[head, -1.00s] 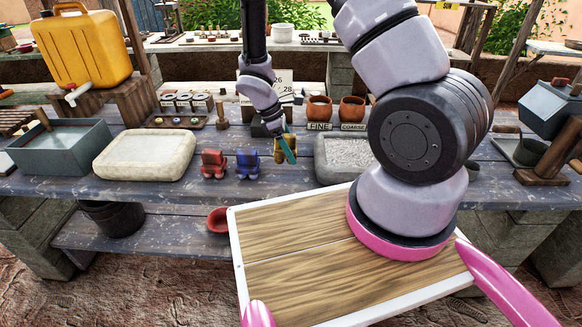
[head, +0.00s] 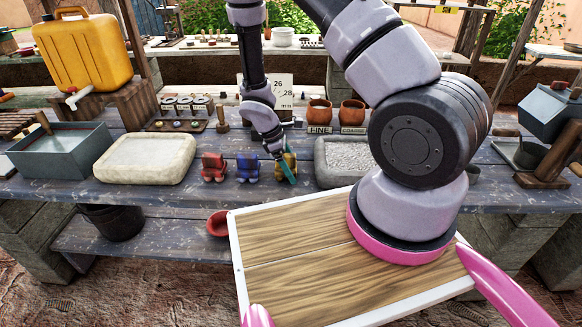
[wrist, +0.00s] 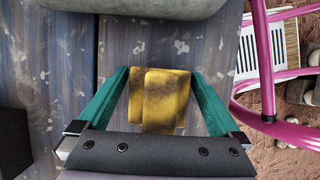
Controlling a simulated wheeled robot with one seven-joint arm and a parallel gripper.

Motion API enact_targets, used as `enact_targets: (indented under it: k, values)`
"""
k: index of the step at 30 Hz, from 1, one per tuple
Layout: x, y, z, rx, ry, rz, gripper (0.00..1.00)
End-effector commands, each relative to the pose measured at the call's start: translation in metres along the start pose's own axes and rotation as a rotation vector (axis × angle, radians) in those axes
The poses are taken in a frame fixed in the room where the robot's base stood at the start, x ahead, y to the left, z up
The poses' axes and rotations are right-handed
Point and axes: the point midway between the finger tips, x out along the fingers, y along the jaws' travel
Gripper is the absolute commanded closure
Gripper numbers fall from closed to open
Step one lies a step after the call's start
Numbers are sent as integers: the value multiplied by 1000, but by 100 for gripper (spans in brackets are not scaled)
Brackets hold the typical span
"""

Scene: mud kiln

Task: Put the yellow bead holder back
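The yellow bead holder (head: 290,166) is at the right end of a row on the dark blue bench, beside the blue holder (head: 247,167) and the red holder (head: 213,167). My gripper (head: 287,172) points down at it. In the wrist view the worn yellow holder (wrist: 163,98) is between the teal fingertips of my gripper (wrist: 161,74), which look close against both its sides. It looks level with the other two holders. I cannot tell whether its base touches the bench.
A grey tray of grit (head: 343,155) stands close on the right. Clay pots (head: 319,112) and a number card (head: 283,88) stand behind. The bench front is clear.

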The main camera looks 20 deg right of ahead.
Motion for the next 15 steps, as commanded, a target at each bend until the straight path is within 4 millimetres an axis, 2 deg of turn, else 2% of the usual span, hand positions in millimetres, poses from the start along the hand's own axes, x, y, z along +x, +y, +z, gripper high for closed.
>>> enact_targets:
  k: [5, 8, 15]
  values:
    - [-2, 0, 1, 0, 1, 0, 0]
    - [-11, 1, 0, 0, 3, 2, 0]
    - [-59, 1, 0, 1, 5, 4, 0]
